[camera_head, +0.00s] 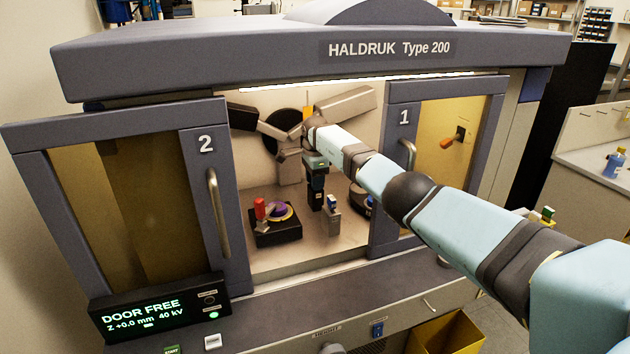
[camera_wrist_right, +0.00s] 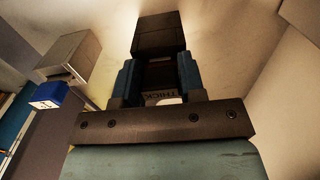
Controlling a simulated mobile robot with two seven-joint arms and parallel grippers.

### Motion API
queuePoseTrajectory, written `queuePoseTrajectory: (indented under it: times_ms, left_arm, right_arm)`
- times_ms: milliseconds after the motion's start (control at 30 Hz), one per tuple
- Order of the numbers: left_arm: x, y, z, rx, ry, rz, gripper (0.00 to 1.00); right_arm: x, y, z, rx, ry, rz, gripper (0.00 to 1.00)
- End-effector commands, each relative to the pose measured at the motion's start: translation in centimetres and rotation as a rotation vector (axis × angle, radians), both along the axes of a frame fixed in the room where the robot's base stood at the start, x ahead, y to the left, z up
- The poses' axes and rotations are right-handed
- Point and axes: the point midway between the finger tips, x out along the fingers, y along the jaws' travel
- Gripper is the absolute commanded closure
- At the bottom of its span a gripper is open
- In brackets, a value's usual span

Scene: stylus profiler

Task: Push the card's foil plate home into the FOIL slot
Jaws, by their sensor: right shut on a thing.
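My right gripper (camera_head: 316,196) reaches through the open front of the machine into its chamber, pointing down. In the right wrist view its blue fingertips (camera_wrist_right: 157,80) are shut on a dark piece (camera_wrist_right: 158,76) with lettering that reads THICK, partly hidden by the gripper. A dark block (camera_wrist_right: 160,34) shows just beyond the fingertips; I cannot tell whether it is joined to the held piece. I cannot make out the foil plate or a slot marked FOIL in either view. My left gripper is not in view.
A grey post with a blue top (camera_head: 333,204) stands close beside the gripper, also in the wrist view (camera_wrist_right: 48,95). A black base (camera_head: 277,232) with a red knob stands left of it. Doors 2 (camera_head: 206,190) and 1 (camera_head: 402,150) flank the opening. The chamber's front floor is clear.

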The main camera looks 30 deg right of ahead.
Motion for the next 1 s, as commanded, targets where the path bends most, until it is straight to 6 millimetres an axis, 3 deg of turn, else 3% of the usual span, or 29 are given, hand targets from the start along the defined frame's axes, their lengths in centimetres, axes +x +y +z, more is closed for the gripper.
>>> queuePoseTrajectory:
  times_ms: [467,500,600,1000]
  left_arm:
    - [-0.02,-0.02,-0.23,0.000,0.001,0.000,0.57]
    - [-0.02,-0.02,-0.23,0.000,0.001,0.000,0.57]
    - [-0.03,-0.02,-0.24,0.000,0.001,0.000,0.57]
    - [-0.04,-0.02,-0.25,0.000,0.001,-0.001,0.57]
  right_arm:
    - [-0.03,0.00,-0.32,0.000,0.001,0.000,1.00]
    - [-0.03,0.00,-0.33,0.000,0.001,0.000,0.56]
    - [-0.03,0.00,-0.32,0.000,0.001,0.000,0.33]
    - [-0.01,0.01,-0.27,0.000,0.000,0.000,0.38]
